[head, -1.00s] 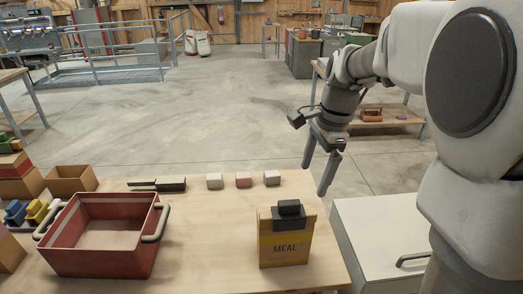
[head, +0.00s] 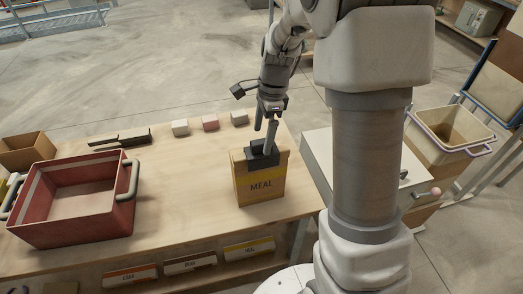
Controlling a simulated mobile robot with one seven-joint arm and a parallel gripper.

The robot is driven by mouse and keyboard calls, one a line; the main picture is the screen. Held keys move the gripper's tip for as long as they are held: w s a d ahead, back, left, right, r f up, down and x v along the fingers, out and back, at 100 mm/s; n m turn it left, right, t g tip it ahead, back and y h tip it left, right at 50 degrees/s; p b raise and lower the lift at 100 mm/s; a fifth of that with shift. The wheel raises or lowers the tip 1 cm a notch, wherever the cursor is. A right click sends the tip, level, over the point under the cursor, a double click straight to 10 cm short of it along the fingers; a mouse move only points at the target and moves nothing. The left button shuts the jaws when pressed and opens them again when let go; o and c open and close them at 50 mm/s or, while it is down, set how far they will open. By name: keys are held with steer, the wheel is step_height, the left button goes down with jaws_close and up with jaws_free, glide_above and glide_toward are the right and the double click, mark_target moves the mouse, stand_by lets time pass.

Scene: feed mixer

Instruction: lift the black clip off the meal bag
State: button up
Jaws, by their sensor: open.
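The meal bag (head: 260,186), tan with a yellow band marked MEAL, stands upright near the right end of the wooden table. The black clip (head: 258,160) sits across its top edge. My gripper (head: 267,150) points down right at the clip, its fingertips overlapping the clip's upper part in the picture. The fingers are open. Whether they touch the clip cannot be told from this angle. The arm hides little of the bag.
A red bin (head: 75,206) with dark handles stands at the table's left. Three small blocks (head: 210,123) and a dark long-handled tool (head: 120,138) lie along the back edge. A white cabinet (head: 318,160) adjoins the right. Bare table (head: 185,185) lies between bin and bag.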

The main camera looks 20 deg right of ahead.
mark_target(260, 152)
steer(key=shift+s+a+f+p, duration=0.1)
steer(key=shift+a+f, duration=0.05)
steer(key=shift+f, duration=0.9)
steer(key=shift+s+a+f+p, duration=0.1)
steer(key=shift+a+f+p, duration=0.1)
steer(key=shift+f, duration=0.85)
steer(key=shift+s+a+f+p, duration=0.1)
steer(key=shift+a+f, duration=0.05)
steer(key=shift+f, duration=0.9)
steer(key=c, duration=1.4)
